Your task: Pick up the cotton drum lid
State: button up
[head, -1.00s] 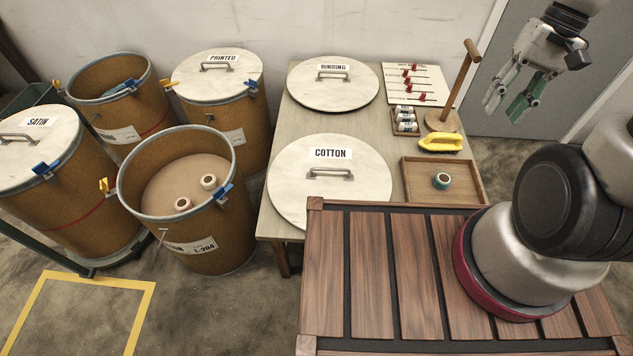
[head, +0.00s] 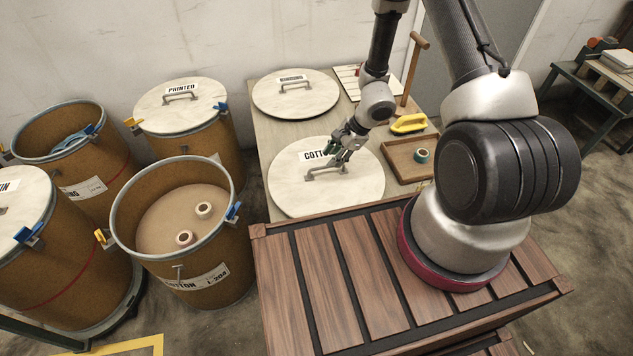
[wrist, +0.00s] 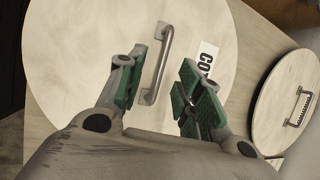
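The cotton drum lid (head: 300,197) is a pale round disc with a metal bar handle (head: 318,175), lying flat on the table. Its "COTTON" label (head: 313,155) is partly hidden behind my gripper. My gripper (head: 338,155) is over the lid, close to the handle. In the wrist view, the lid (wrist: 80,50) fills the left half, and the handle (wrist: 158,62) shows between the green-padded fingers of my gripper (wrist: 163,82). The fingers are spread, with gaps to the handle on both sides. I cannot tell how far above the handle the fingertips are.
The open cotton drum (head: 185,265) stands left of the table (head: 262,140), with two tape rolls inside. The binding lid (head: 270,100) lies behind the cotton lid.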

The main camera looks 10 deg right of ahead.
aim_at(326, 173)
jog(key=x, duration=0.5)
jog(key=d+x, duration=0.1)
jog(key=x, duration=0.2)
jog(key=shift+w+f, duration=0.1)
jog(key=shift+w, duration=0.2)
jog(key=shift+d, duration=0.1)
jog(key=shift+c, duration=0.3)
grip_shut()
